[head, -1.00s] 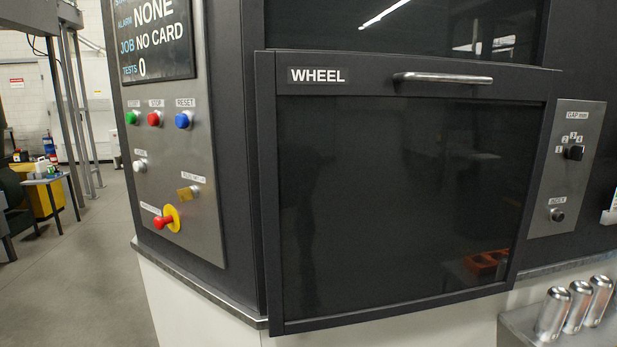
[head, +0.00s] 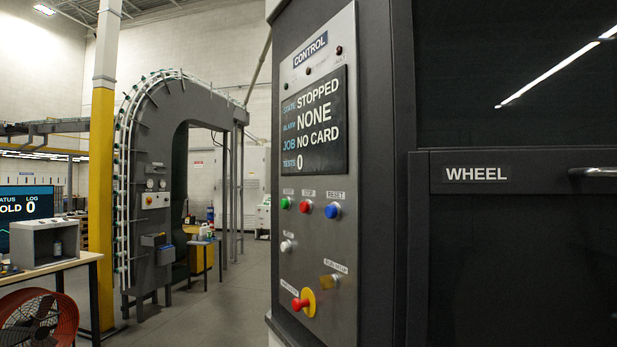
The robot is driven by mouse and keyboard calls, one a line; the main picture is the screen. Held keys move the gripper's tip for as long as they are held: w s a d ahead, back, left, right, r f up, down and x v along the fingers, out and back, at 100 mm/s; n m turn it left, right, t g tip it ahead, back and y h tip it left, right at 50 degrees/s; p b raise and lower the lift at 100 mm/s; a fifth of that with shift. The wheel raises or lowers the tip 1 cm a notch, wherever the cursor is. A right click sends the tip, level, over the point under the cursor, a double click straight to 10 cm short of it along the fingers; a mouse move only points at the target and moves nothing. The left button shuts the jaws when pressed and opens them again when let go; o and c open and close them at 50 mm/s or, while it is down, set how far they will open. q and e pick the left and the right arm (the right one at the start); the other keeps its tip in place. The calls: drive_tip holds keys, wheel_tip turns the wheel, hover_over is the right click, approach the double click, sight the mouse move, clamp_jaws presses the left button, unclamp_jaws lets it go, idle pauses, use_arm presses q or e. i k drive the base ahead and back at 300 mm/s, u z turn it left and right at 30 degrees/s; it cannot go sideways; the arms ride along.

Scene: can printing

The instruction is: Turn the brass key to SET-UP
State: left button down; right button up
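The brass key (head: 331,279) sits on the lower right of the grey control panel (head: 312,242), beside a small label that reads roughly RUN/SET-UP. It is small and seen at a slant, so I cannot tell which way it points. The panel's screen (head: 320,127) reads STOPPED, NONE, NO CARD and 0. Green (head: 285,203), red (head: 305,206) and blue (head: 332,211) buttons are above the key. A red knob on a yellow disc (head: 304,303) is below it to the left. Neither of my grippers shows.
The dark WHEEL door (head: 520,260) with its handle stands right of the panel. On the left are a workbench (head: 45,268) and a red fan (head: 38,318). A yellow and white post (head: 102,190) and a curved conveyor (head: 150,170) stand farther back. Open grey floor (head: 215,305) lies left of the panel.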

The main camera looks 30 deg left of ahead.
sight(333, 280)
drive_tip(key=z, duration=1.55)
drive_tip(key=k, duration=0.85)
drive_tip(key=u, duration=0.95)
drive_tip(key=i, duration=0.5)
